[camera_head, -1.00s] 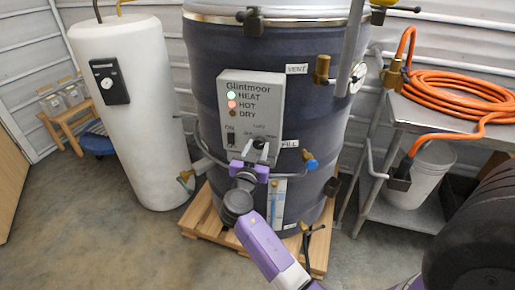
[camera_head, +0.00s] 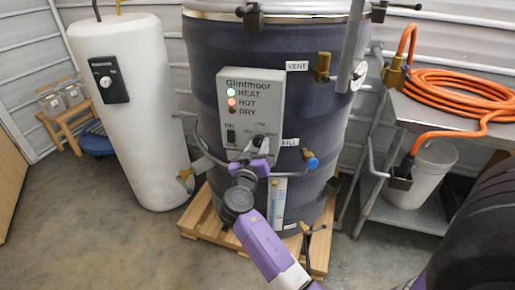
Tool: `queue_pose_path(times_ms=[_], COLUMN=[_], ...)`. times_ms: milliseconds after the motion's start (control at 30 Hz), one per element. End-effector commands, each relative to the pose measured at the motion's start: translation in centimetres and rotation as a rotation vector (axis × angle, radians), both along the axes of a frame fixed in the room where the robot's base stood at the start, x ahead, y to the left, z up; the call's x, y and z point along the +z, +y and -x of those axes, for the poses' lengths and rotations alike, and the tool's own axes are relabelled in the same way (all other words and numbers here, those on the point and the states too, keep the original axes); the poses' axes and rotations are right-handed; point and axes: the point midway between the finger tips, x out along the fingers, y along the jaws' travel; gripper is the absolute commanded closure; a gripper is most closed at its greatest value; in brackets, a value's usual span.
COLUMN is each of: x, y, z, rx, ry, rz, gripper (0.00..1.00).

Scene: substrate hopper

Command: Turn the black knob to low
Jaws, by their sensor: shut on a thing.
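The black knob (camera_head: 261,141) sits at the lower right of the grey Glintmoor control panel (camera_head: 262,84) on the dark drum. My gripper (camera_head: 252,150) reaches up from below and is shut on the knob. Its fingers cover part of the knob and the panel's lower edge. The small lettering above the knob is partly readable as a low mark, but the knob's pointer is too small to tell. The green HEAT lamp and the red HOT lamp are lit, and the DRY lamp is dark.
A black ON switch (camera_head: 231,136) is left of the knob. A blue-handled fill valve (camera_head: 311,161) and a brass vent valve (camera_head: 322,68) stick out at right. A bent metal pipe passes near my gripper. The drum stands on a wooden pallet (camera_head: 205,225).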

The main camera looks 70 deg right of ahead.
Motion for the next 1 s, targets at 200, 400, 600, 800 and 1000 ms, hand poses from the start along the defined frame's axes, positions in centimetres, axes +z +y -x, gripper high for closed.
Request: queue_pose_path(times_ms=[200,400,600,800,1000], x=[-0.03,0.05,0.05,0.01,-0.02], y=[0.05,0.03,0.05,0.02,0.03], z=[0.01,0.04,0.01,0.03,0.02], rx=[0.001,0.001,0.001,0.000,0.001], ry=[0.202,0.369,0.498,0.579,0.616], rz=[0.036,0.067,0.091,0.106,0.112], gripper=[1.00,1.00,1.00,1.00,1.00])
